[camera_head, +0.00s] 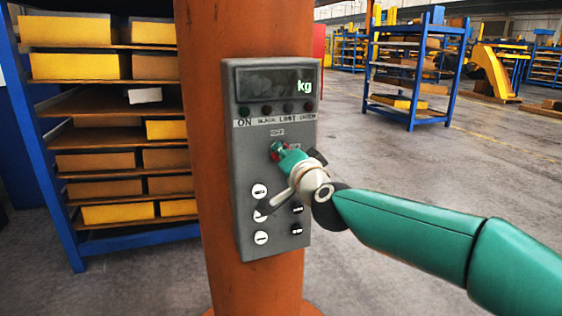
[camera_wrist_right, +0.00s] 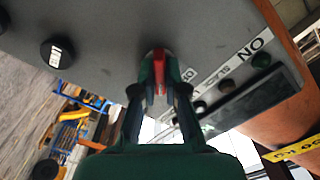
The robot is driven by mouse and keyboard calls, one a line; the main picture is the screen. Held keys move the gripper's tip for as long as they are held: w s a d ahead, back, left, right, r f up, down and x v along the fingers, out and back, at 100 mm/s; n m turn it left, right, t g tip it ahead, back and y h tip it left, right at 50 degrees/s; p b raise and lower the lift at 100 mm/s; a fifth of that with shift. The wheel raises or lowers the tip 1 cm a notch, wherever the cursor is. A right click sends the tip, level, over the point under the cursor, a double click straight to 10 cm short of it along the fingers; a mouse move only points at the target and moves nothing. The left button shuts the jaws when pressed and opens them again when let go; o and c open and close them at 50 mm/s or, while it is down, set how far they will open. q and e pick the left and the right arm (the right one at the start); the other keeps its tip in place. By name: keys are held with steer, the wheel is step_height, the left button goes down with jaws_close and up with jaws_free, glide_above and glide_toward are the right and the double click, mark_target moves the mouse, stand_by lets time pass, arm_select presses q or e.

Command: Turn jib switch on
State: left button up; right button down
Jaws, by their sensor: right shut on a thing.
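A grey control box (camera_head: 245,170) is fixed to an orange column. It has a dark display reading "kg", a row of small lamps with an "ON" label, and black and white buttons below. My right gripper (camera_head: 278,151) reaches in from the right and is at the switch just below the label strip. In the right wrist view, the gripper (camera_wrist_right: 160,85) is shut on the red switch (camera_wrist_right: 159,62), which stands between the fingers against the grey panel. The fingers hide most of the switch, so its position cannot be told. My left gripper is not in view.
The orange column (camera_head: 205,110) stands behind the box. A shelf rack (camera_head: 50,190) with yellow and brown boxes is close on the left. A blue rack (camera_head: 413,115) stands farther back on the right. The grey floor between is clear.

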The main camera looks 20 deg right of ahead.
steer(key=shift+d+f+m+b, duration=0.15)
steer(key=shift+m+b, duration=0.6)
steer(key=shift+m, duration=1.2)
steer(key=shift+a+f+m+b, duration=0.15)
steer(key=shift+m+b, duration=0.55)
steer(key=shift+m, duration=1.25)
steer(key=shift+d+f, duration=0.1)
steer(key=c, duration=1.2)
jaws_free()
steer(key=shift+d, duration=0.1)
steer(key=shift+r, duration=0.2)
steer(key=s, duration=1.2)
steer(key=shift+d+f, duration=0.1)
